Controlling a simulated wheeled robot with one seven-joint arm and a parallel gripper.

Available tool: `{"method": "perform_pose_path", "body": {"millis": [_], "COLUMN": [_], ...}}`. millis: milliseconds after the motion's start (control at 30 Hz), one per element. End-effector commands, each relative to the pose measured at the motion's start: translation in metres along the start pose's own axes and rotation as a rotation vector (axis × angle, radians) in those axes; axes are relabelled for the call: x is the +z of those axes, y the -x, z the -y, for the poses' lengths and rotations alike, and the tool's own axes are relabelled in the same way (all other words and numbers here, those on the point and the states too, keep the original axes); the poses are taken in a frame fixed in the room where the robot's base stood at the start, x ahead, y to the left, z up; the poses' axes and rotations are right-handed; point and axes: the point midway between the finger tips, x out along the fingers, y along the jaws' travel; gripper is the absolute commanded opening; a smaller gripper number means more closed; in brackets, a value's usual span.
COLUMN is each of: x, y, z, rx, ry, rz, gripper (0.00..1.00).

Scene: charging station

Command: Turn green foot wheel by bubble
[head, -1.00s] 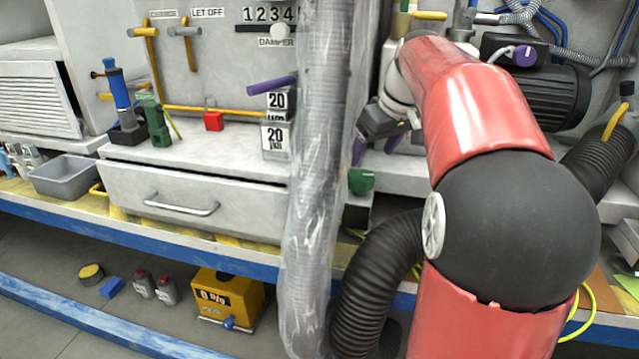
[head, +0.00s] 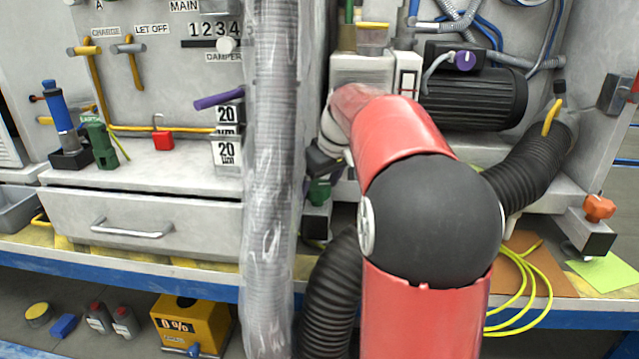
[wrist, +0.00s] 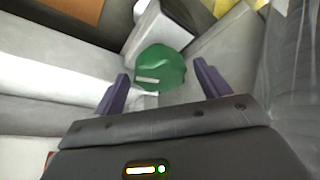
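The green foot wheel (wrist: 162,68) is a lobed knob with a pale mark on its face, on a grey block. In the wrist view it lies ahead, roughly between the two purple fingers of my gripper (wrist: 160,78). The fingers are spread apart with nothing held, and I see no contact with the wheel. In the head view the green wheel (head: 319,191) shows just below my dark gripper body, beside the plastic-wrapped duct; my fingers are hard to make out there. I cannot make out a bubble in either view.
The plastic-wrapped vertical duct (head: 268,200) stands close left of the wheel. A black corrugated hose (head: 328,295) runs below it. An orange wheel (head: 599,208) sits on a block at right, near a coiled yellow cable (head: 518,285). A closed drawer (head: 140,222) is at left.

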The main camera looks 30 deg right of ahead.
Motion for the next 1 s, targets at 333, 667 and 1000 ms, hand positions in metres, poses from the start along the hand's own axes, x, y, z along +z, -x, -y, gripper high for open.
{"method": "perform_pose_path", "body": {"millis": [333,667,1000], "x": [0.0000,-0.0007,-0.0014], "y": [0.0003,0.0012,0.0017], "z": [0.0000,0.0011,0.0034], "rx": [0.000,0.024,0.108], "ry": [0.000,-0.056,-0.259], "rz": [0.000,-0.001,-0.001], "gripper": [0.32,0.32,0.32]}}
